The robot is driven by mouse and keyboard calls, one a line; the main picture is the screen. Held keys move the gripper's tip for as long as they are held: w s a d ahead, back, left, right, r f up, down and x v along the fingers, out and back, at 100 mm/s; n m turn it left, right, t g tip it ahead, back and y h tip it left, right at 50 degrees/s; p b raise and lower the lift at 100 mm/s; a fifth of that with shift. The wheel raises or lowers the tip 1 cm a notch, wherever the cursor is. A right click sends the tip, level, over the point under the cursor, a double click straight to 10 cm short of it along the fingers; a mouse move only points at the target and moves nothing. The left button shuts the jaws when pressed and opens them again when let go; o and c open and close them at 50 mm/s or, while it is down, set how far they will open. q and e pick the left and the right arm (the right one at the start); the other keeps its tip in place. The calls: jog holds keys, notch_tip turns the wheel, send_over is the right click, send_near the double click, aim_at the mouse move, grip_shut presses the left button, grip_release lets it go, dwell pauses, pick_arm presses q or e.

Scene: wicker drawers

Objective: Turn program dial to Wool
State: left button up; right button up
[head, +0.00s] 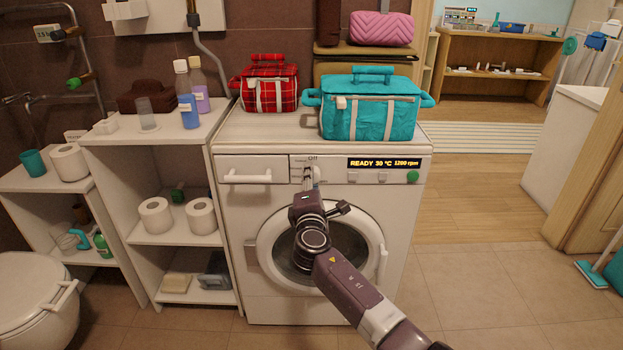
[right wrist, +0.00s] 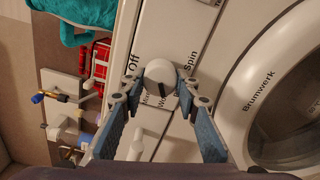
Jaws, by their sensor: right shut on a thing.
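The white washing machine (head: 232,198) stands in the middle of the head view, with "Brumwerk" on its door ring. Its round white program dial (right wrist: 160,73) shows in the right wrist view, with "Off" and "Spin" printed around it. Labels starting "Mi" and "Wo" lie below it, partly covered by my fingers. A dark mark on the dial points toward the picture's lower side, near these labels. My right gripper (right wrist: 161,88) is shut on the dial, one finger on each side. In the head view the right gripper (head: 311,178) hides most of the dial. My left gripper is out of view.
The display (head: 384,163) reads "READY 30 °C 1200 rpm", with a green button (head: 413,176) below it. A detergent drawer handle (head: 247,178) is left of the dial. A red plaid bag (head: 270,88) and a turquoise bag (head: 370,108) stand on top. Open floor lies to the right.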

jog(key=shift+f, duration=0.15)
jog(key=o, duration=1.2)
jog(key=shift+c, duration=0.2)
jog(key=shift+s, duration=0.1)
jog(key=s, duration=1.1)
jog(key=shift+s, duration=0.4)
